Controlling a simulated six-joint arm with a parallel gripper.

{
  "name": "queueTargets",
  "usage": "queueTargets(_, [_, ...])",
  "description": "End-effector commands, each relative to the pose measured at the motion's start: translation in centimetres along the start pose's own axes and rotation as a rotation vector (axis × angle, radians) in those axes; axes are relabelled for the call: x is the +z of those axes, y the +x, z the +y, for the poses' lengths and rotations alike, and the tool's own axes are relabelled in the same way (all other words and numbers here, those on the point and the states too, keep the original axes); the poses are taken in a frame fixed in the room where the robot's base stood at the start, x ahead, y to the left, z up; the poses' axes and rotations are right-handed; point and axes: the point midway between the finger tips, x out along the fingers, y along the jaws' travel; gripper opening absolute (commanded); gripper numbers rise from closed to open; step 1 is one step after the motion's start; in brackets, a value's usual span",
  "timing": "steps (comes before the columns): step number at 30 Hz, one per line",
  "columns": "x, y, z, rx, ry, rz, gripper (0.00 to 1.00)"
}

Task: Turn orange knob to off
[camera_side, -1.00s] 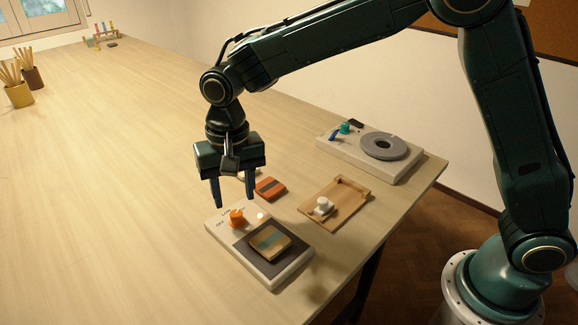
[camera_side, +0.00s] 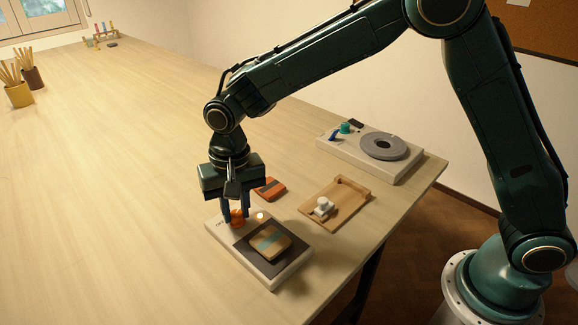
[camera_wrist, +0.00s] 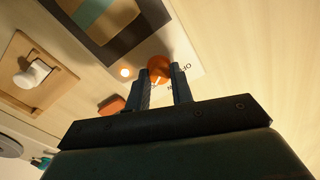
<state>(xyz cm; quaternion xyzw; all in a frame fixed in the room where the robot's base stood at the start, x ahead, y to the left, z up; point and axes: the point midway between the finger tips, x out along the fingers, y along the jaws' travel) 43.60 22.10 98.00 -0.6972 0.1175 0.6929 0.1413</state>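The orange knob (camera_side: 237,217) is on a pale control box (camera_side: 268,283) with a dark plate. My gripper (camera_side: 236,219) points straight down over it, one finger on each side. In the wrist view the knob (camera_wrist: 159,68) sits between the two fingertips (camera_wrist: 162,71), which look closed in against its sides. A short pale mark shows on the knob's near side there. Black lettering is printed beside the knob, partly hidden by the fingers, and I cannot read the setting. A small light (camera_side: 260,215) beside the knob glows.
A tan block with a teal stripe (camera_side: 270,239) lies on the dark plate. An orange block (camera_side: 270,188) lies behind the box. A wooden tray (camera_side: 349,203) with a white-knobbed piece (camera_side: 322,207) and a device with a grey disc (camera_side: 383,146) are right.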

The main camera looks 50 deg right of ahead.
Motion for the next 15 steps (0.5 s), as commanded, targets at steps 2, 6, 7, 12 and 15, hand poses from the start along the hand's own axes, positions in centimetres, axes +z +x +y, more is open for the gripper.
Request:
queueTargets(2, [-0.01,-0.04,0.00,0.000,0.000,0.000,0.00])
queueTargets(6, [-0.02,-0.05,0.00,0.000,-0.007,0.000,0.00])
queueTargets(7, [-0.02,-0.05,0.00,0.000,-0.011,0.000,0.00])
queueTargets(12, [-0.03,-0.07,-0.01,-0.001,-0.050,-0.001,0.00])
queueTargets(15, [-0.05,-0.08,-0.01,-0.001,-0.091,-0.002,0.00])
